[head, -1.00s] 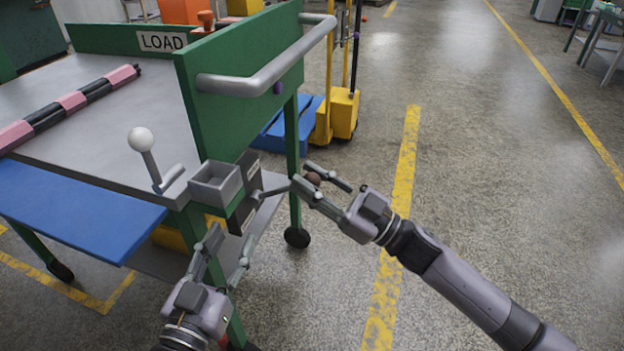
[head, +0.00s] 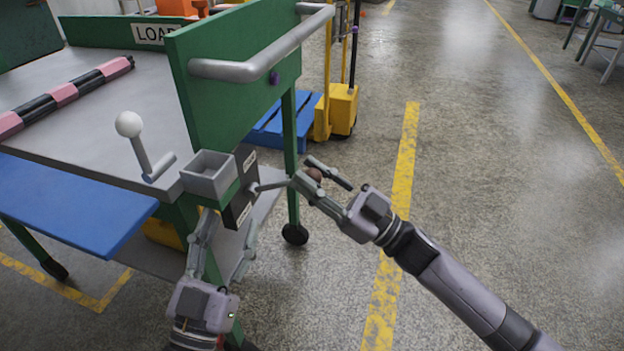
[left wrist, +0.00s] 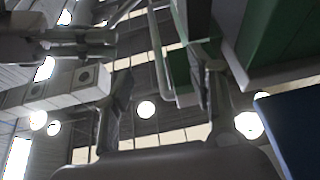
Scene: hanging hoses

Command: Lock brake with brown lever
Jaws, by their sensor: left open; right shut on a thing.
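The brown lever's round knob (head: 314,174) sits at the end of a thin grey rod beside the green cart. The rod comes out of a dark plate (head: 240,196) with small white labels, too small to read. My right gripper (head: 318,177) is shut on the knob, one finger on each side, with part of the knob showing. My left gripper (head: 226,238) is open and empty, in front of and below the grey box (head: 208,176) on the cart's corner. Its two fingers also show apart in the left wrist view (left wrist: 160,95).
The cart has a green end panel (head: 225,105) with a grey handle bar (head: 262,58). A white-knobbed lever (head: 130,125) stands by the blue flap (head: 65,205). A yellow pallet jack (head: 343,110) stands behind.

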